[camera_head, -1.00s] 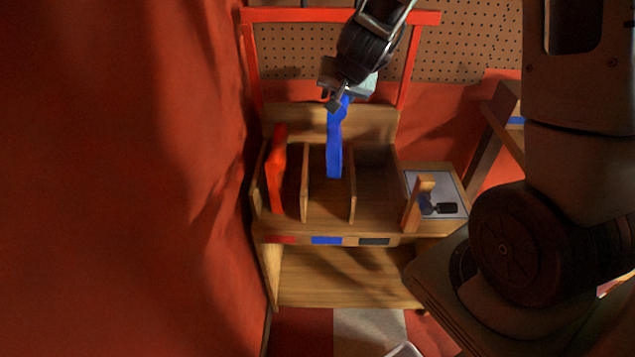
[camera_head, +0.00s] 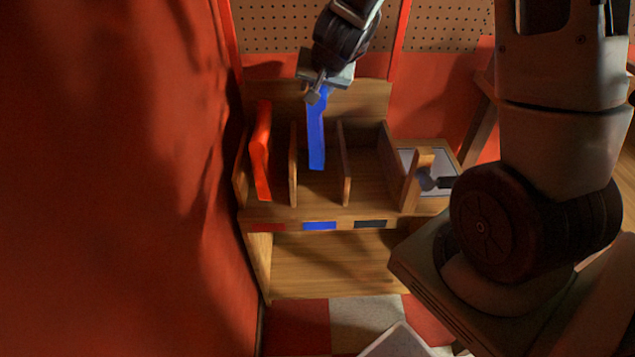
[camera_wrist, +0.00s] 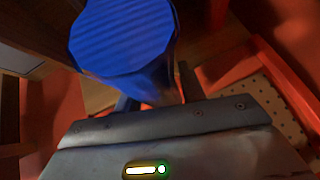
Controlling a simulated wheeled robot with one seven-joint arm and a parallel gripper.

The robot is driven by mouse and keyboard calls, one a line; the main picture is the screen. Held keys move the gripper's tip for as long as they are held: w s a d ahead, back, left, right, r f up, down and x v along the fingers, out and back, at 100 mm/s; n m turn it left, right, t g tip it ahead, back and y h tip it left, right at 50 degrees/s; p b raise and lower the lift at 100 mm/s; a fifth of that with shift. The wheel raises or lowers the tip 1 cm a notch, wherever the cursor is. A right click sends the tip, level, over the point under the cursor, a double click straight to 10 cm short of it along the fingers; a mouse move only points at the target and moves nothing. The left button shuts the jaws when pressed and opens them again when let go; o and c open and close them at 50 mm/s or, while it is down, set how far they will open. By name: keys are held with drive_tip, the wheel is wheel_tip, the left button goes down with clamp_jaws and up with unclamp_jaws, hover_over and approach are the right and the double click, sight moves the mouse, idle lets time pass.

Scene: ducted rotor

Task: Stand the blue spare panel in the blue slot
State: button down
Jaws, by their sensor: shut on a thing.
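The blue spare panel (camera_head: 316,135) is upright in the head view, edge-on, at the middle slot between two wooden dividers. The blue label (camera_head: 319,226) on the front edge marks that slot. My gripper (camera_head: 315,95) is shut on the panel's top end. Whether the panel's lower end touches the slot floor, I cannot tell. In the wrist view the panel (camera_wrist: 125,38) is large and close, in front of my gripper (camera_wrist: 150,103); the slot is hidden there.
A red panel (camera_head: 261,150) stands in the left slot, above a red label (camera_head: 267,227). The right slot, with a dark label (camera_head: 370,224), is empty. Wooden dividers (camera_head: 345,165) flank the middle slot. A small side shelf (camera_head: 436,205) holds a dark item. A pegboard (camera_head: 275,28) is behind.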

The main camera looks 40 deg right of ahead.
wheel_tip(320, 180, down, 10)
drive_tip(key=b, duration=0.4)
drive_tip(key=shift+f, duration=0.2)
drive_tip(key=shift+f+b, duration=0.15)
drive_tip(key=shift+b, duration=0.2)
drive_tip(key=c, duration=0.8)
unclamp_jaws()
drive_tip(key=shift+c, duration=0.2)
